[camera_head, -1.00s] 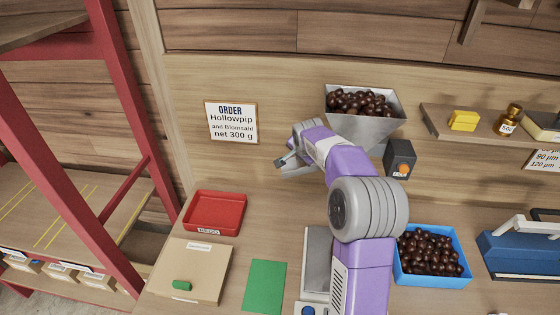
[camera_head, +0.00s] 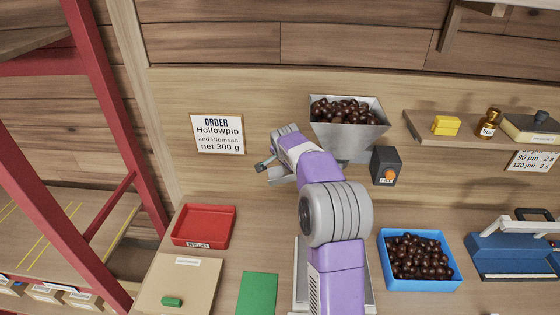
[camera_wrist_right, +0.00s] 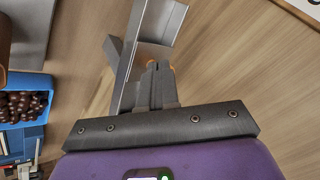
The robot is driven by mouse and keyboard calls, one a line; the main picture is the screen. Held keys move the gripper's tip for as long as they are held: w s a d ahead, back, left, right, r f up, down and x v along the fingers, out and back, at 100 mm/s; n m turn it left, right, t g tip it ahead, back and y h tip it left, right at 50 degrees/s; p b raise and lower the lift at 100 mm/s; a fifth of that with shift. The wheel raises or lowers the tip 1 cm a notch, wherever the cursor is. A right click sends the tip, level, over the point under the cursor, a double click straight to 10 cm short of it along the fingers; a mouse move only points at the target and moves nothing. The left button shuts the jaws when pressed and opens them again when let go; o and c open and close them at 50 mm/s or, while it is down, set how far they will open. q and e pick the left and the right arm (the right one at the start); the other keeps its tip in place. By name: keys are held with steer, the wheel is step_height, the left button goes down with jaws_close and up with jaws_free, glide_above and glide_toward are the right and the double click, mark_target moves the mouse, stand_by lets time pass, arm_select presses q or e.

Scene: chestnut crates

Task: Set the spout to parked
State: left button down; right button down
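The metal hopper (camera_head: 348,128) full of chestnuts stands against the back wall. Its grey spout appears as an open metal trough in the right wrist view (camera_wrist_right: 160,28), just beyond my fingertips. In the head view, my right arm hides most of the spout. My right gripper (camera_wrist_right: 158,72) has its fingers close together beside the trough, with small orange patches at their tips. I cannot tell whether they grip a part of the spout. In the head view, the right gripper (camera_head: 266,166) is left of and below the hopper. My left gripper is out of view.
A dark box with an orange knob (camera_head: 385,166) is right of the hopper. A blue crate of chestnuts (camera_head: 420,286), a red tray (camera_head: 204,225), a green mat (camera_head: 257,294) and a blue device (camera_head: 510,252) are on the bench. An order sign (camera_head: 217,133) is on the wall.

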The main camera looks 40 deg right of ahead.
steer(key=s+a+r+b, duration=0.2)
steer(key=s+a+r, duration=0.1)
steer(key=a+r, duration=0.5)
steer(key=shift+a+r, duration=0.3)
steer(key=shift+a, duration=0.05)
steer(key=shift+s, duration=0.1)
